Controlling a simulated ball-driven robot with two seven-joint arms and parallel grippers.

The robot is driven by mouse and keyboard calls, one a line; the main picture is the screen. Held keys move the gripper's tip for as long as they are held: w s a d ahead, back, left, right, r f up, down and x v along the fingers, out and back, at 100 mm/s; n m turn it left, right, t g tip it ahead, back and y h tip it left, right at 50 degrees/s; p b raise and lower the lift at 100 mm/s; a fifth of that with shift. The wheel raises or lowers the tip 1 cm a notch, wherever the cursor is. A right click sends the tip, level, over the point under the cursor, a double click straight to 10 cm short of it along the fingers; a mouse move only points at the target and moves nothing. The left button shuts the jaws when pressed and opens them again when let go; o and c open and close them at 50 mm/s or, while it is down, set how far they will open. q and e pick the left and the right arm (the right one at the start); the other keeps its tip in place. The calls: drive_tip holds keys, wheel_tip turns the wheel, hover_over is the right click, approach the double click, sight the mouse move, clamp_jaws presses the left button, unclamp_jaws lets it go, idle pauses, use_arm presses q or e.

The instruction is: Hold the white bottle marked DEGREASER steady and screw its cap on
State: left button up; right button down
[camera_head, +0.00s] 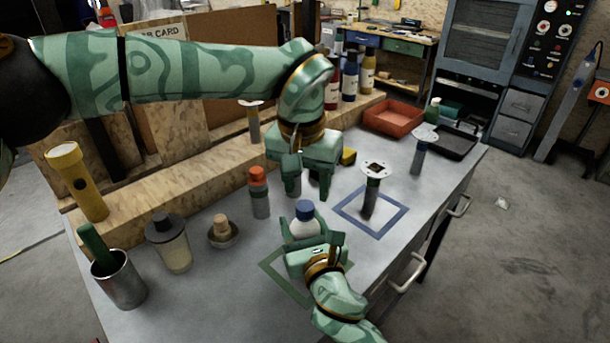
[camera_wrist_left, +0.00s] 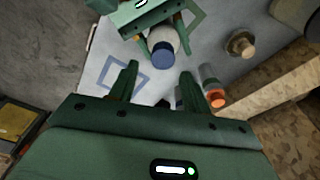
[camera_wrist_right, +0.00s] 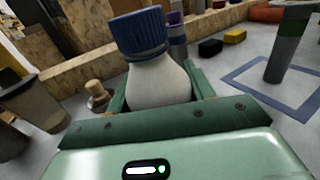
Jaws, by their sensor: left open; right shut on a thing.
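The white bottle (camera_head: 306,228) stands upright on the bench, its blue ribbed cap (camera_head: 304,209) on top. In the right wrist view the bottle (camera_wrist_right: 158,84) fills the middle, with the cap (camera_wrist_right: 141,33) sitting over its neck; how tightly it is threaded I cannot tell. No DEGREASER marking is readable. My right gripper (camera_head: 304,232) is shut around the bottle's body. My left gripper (camera_head: 309,193) is open and empty, pointing down beyond and above the cap. In the left wrist view the cap (camera_wrist_left: 163,54) shows just past the left fingertips (camera_wrist_left: 159,72), not between them.
An orange-capped bottle (camera_head: 259,192) stands left of the white bottle. A flanged dark cylinder (camera_head: 370,193) stands in the blue square (camera_head: 345,209) to the right. A wooden-topped piece (camera_head: 222,231), a jar (camera_head: 168,245) and a metal cup (camera_head: 121,281) stand at the left. The bench's right front is clear.

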use_arm(q)
drive_tip(key=shift+d+n, duration=0.3)
drive_tip(key=shift+d, duration=0.5)
drive_tip(key=r+n, duration=0.1)
drive_tip(key=n, duration=1.6)
drive_tip(key=r+n, duration=0.1)
drive_tip(key=n, duration=0.8)
drive_tip(key=shift+w+a+r+g, duration=0.15)
drive_tip(key=shift+w+r+g, duration=0.15)
drive_tip(key=shift+w+r, duration=0.05)
drive_tip(key=n, duration=0.7)
drive_tip(key=shift+a+r, duration=0.25)
drive_tip(key=shift+r, duration=0.05)
drive_tip(key=n, duration=0.3)
drive_tip(key=shift+a+r, duration=0.1)
drive_tip(key=shift+a, duration=0.1)
drive_tip(key=n, duration=0.5)
drive_tip(key=shift+a, duration=0.25)
drive_tip(key=n, duration=0.3)
drive_tip(key=shift+s+y, duration=0.15)
drive_tip(key=shift+y, duration=0.15)
